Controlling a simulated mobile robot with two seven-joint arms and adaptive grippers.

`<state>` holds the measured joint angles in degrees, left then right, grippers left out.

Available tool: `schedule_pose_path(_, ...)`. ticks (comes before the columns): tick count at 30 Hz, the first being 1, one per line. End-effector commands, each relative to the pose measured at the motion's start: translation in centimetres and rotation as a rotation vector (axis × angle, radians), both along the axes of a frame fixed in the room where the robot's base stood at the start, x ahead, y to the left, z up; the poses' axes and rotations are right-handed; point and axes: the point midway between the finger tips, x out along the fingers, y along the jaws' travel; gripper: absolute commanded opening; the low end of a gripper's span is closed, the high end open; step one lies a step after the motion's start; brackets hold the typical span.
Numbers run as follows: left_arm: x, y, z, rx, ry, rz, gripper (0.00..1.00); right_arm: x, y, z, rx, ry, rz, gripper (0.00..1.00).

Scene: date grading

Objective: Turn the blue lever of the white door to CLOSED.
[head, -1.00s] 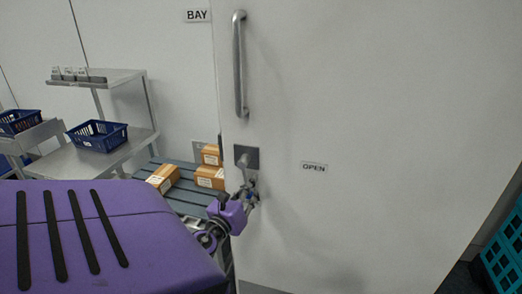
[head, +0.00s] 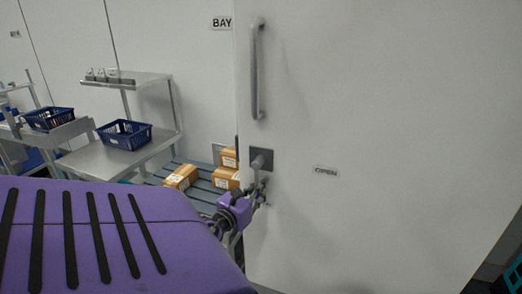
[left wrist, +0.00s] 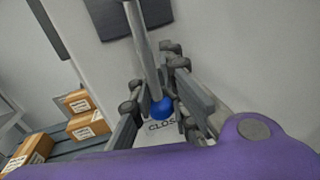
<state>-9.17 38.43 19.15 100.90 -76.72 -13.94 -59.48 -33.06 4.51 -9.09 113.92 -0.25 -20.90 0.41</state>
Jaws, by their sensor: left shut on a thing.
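The white door (head: 400,90) fills the right of the head view. Its lever is a grey rod on a dark square plate (head: 252,166), which also shows in the left wrist view (left wrist: 106,22). The lever (left wrist: 142,50) points down from the plate and ends in a blue knob (left wrist: 161,109). My left gripper (head: 262,189) is shut on the lever, its fingers on both sides of the rod near the knob. A label (left wrist: 160,126) reading "CLOS", partly hidden, lies just beyond the knob. The OPEN label (head: 326,172) is to the right of the plate. My right gripper is not in view.
A vertical bar handle (head: 257,70) is above the lever plate. Left of the door, boxes (head: 181,178) lie on a slatted conveyor (head: 203,185). A blue basket (head: 124,134) stands on a grey bench (head: 90,160). The door face right of the lever is clear.

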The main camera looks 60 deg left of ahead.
Motion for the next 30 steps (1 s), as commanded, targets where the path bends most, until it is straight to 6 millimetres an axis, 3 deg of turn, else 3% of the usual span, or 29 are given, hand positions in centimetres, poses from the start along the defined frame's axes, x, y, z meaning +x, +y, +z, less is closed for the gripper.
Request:
schedule_pose_path(1, -0.61, 0.46, -0.74, 0.005, 0.015, 0.012, 0.0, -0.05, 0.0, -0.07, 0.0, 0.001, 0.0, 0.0)
schedule_pose_path(6, -0.66, 0.56, -0.76, 0.005, 0.015, 0.015, 0.0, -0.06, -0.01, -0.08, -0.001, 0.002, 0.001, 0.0)
schedule_pose_path(7, -0.66, 0.58, -0.76, 0.005, 0.015, 0.015, 0.12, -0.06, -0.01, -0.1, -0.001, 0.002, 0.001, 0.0)
schedule_pose_path(11, -0.64, 0.59, -0.7, 0.003, 0.013, 0.015, 0.28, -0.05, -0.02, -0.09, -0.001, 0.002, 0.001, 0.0)
schedule_pose_path(30, -0.69, 0.17, -0.26, 0.001, 0.005, 0.008, 0.28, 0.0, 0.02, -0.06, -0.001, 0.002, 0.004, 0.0)
